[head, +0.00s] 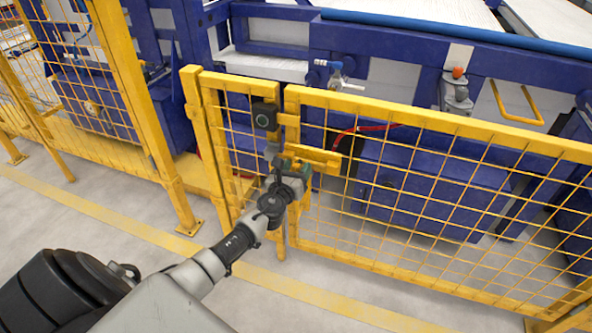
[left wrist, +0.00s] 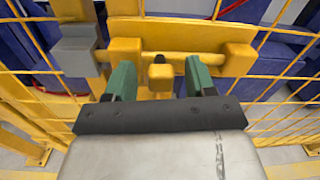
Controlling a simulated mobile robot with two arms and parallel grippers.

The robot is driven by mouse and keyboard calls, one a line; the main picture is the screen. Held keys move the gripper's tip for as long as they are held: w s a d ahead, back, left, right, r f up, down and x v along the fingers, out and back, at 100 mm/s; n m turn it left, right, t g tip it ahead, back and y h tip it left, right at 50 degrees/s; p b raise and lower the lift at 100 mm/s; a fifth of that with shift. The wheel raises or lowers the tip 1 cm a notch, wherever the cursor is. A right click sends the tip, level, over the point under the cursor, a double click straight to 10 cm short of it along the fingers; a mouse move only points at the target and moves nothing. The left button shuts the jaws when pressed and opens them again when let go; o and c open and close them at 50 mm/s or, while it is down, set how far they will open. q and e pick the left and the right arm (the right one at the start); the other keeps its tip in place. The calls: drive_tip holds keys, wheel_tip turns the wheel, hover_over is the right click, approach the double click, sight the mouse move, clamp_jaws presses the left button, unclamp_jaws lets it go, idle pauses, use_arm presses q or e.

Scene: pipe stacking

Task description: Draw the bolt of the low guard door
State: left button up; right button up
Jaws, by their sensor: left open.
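The low guard door (head: 430,122) is a yellow mesh panel, and it stands in line with the yellow post on its left. Its yellow bolt (head: 318,158) sits near the top left corner of the door. In the left wrist view the bolt's bar (left wrist: 180,57) runs sideways into a yellow block (left wrist: 238,59), with a small knob (left wrist: 160,75) at its middle. My left gripper (head: 292,165) is open at the bolt. Its green fingers (left wrist: 160,78) stand on either side of the knob, with gaps showing. My right gripper is out of view.
A black box with a round face (head: 265,116) is on the post beside the door. A grey block (left wrist: 76,48) lies left of the bolt in the left wrist view. Yellow mesh fencing (head: 90,70) continues at left. Blue machinery (head: 430,185) stands behind the door.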

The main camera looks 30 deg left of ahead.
sight(322, 167)
use_arm(q)
drive_tip(key=shift+c, duration=0.3)
clamp_jaws()
drive_tip(key=d, duration=0.3)
drive_tip(key=w+d, duration=0.1)
drive_tip(key=d, duration=0.2)
drive_tip(key=shift+w+p, duration=0.2)
drive_tip(key=shift+p, duration=0.15)
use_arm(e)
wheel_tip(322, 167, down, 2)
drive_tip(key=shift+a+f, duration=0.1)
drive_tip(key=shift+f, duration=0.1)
use_arm(q)
drive_tip(key=shift+o, duration=0.3)
unclamp_jaws()
drive_tip(key=shift+d, duration=0.1)
